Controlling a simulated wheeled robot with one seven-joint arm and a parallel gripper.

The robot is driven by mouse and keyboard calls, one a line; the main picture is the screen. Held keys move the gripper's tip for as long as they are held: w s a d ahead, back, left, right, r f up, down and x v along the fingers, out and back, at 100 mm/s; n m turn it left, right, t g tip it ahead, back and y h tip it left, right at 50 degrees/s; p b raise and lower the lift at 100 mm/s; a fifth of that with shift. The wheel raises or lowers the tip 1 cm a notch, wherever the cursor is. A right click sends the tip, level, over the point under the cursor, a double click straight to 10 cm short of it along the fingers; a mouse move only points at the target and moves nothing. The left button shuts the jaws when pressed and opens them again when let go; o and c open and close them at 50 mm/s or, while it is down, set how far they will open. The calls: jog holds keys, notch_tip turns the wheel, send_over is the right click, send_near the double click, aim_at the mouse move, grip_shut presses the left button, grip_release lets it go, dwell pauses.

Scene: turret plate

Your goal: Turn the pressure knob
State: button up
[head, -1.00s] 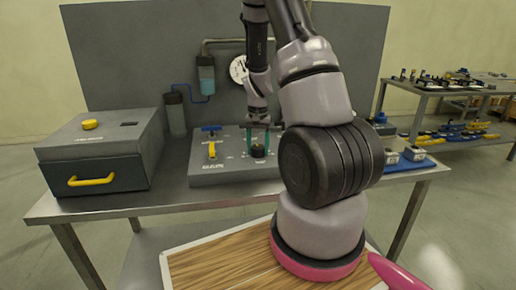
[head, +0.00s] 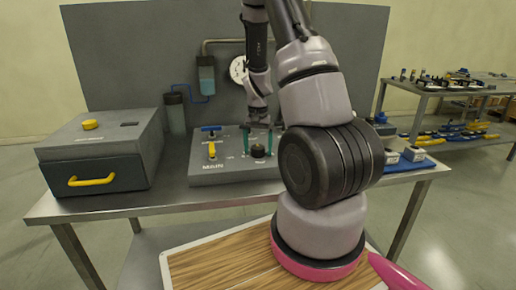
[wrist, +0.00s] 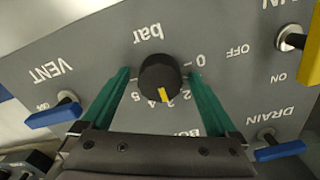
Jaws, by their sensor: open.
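The pressure knob (wrist: 160,76) is a round black knob with a yellow pointer mark, on a grey panel marked "bar" with a numbered scale. In the wrist view its yellow mark points toward the bottom, close to the numbers 3 and 4. In the head view the knob (head: 258,151) sits on the panel (head: 208,179) on the bench. My gripper (wrist: 158,88) is open, its two green fingers on either side of the knob with visible gaps. In the head view my gripper (head: 258,143) is over the knob.
Blue-handled VENT (wrist: 55,115) and DRAIN (wrist: 280,150) valves flank the knob. A yellow-handled MAIN valve (head: 212,150) is on the panel's left. A grey box (head: 100,160) with a yellow handle stands at the bench's left. A gauge (head: 238,69) is on the back board.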

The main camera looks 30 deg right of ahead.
notch_tip(320, 180, up, 11)
dwell(0.4)
dwell(0.4)
notch_tip(320, 180, up, 6)
jog(key=t, duration=0.1)
send_over(258, 147)
jog(key=s+a, duration=0.2)
jog(key=a, duration=0.1)
jog(key=s+a+r+n+t+y, duration=0.1)
jog(key=s+a+r+t, duration=0.2)
jog(key=s+a+r, duration=0.2)
jog(key=s+a+r+n+t+y, duration=0.1)
jog(key=s+a+r, duration=0.4)
jog(key=s+r, duration=0.7)
jog(key=shift+s+a+r+n+t, duration=0.15)
jog(key=shift+s+n+t, duration=0.1)
jog(key=shift+n+t, duration=0.65)
